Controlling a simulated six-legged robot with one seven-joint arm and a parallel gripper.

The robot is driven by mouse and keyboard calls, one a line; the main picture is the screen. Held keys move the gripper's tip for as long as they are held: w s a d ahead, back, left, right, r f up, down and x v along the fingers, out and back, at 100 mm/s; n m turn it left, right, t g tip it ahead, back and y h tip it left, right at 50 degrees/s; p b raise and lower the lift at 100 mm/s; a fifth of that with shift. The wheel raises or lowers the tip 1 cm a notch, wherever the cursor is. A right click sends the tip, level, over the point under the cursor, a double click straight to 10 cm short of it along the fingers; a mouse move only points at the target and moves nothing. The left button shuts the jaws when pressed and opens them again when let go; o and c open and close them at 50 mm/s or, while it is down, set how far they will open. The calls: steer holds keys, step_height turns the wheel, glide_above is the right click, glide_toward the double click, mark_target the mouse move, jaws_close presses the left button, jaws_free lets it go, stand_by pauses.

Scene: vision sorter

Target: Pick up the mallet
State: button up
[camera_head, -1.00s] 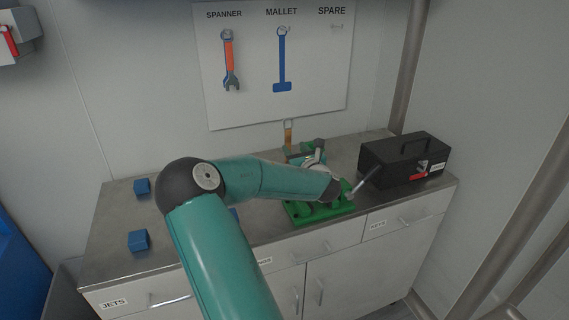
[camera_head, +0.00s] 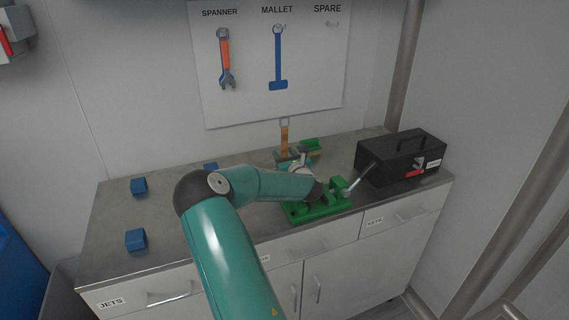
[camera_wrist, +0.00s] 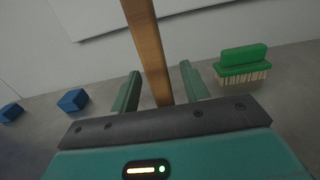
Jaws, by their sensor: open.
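The mallet's wooden handle (camera_head: 284,136) stands upright near the back of the worktop, with a light loop at its top. In the wrist view the handle (camera_wrist: 148,45) rises, slightly tilted, between the two teal fingers of my gripper (camera_wrist: 160,80). My gripper is open, with a gap on each side of the handle. In the head view my gripper (camera_head: 292,157) is low at the handle, partly hidden by my wrist. The mallet's head is not clearly visible. A blue mallet shape (camera_head: 278,62) is on the wall board under the MALLET label.
A green brush (camera_wrist: 242,63) lies right of the handle. A green rack (camera_head: 318,210) stands in front, and a black toolbox (camera_head: 400,158) at the right. Several blue blocks (camera_head: 136,240) sit on the left. A spanner (camera_head: 225,62) hangs on the white board (camera_head: 310,100).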

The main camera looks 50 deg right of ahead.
jaws_close()
steer(key=shift+r, duration=0.1)
